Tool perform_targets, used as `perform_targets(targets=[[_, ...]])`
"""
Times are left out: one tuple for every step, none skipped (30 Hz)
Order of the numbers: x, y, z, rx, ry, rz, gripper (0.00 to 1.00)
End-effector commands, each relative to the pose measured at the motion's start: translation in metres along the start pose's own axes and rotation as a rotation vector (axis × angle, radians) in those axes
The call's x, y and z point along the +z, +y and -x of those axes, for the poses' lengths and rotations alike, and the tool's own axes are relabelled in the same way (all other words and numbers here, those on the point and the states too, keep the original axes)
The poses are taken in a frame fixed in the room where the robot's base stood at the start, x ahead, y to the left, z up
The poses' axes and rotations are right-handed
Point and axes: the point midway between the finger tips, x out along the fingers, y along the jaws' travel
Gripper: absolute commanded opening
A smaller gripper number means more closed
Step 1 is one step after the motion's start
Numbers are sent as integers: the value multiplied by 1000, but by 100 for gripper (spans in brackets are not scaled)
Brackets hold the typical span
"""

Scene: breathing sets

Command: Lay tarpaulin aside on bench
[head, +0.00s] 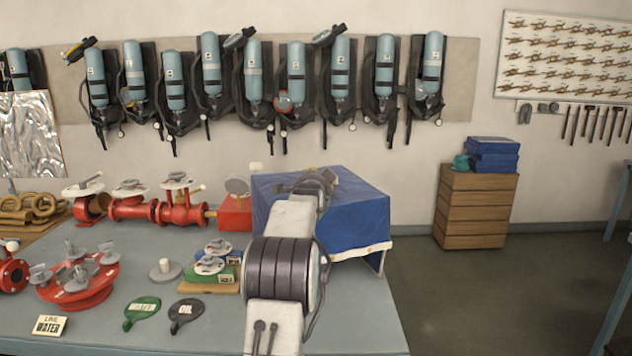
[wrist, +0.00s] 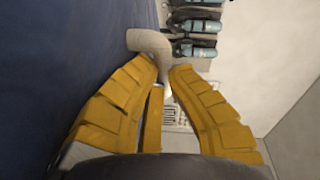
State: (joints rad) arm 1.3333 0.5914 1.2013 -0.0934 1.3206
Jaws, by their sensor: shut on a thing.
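The blue tarpaulin (head: 355,213) with a pale hem is draped in a box shape at the right end of the bench (head: 215,335). What lies under it is hidden. It fills the left of the wrist view as a dark blue surface (wrist: 60,50). My gripper's yellow fingers (wrist: 164,75) are shut on a thick, pale, bent piece at the tarpaulin's edge. In the head view my arm covers part of the tarpaulin, and my gripper (head: 325,175) shows small at its top.
A red valve assembly (head: 130,208) stands left of the tarpaulin. A wooden drawer chest (head: 475,207) stands right; the floor between is clear.

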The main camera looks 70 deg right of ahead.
Motion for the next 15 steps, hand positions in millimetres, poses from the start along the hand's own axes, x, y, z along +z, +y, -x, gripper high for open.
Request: perform_targets(targets=[[0,3,0,2,1,-2,0],[0,4,0,2,1,-2,0],[0,4,-1,3,1,-2,0],[0,5,-1,3,1,-2,0],[0,6,-1,3,1,-2,0],[1,6,-1,4,1,-2,0],[1,7,-1,4,0,-2,0],[1,8,-1,5,0,-2,0],[1,9,-1,6,0,-2,0],[2,10,-2,6,0,-2,0],[2,11,-2,7,0,-2,0],[2,12,-2,8,-1,-2,0],[2,12,-2,9,-1,-2,0],[2,13,-2,10,-1,-2,0],[3,13,-2,10,-2,-2,0]])
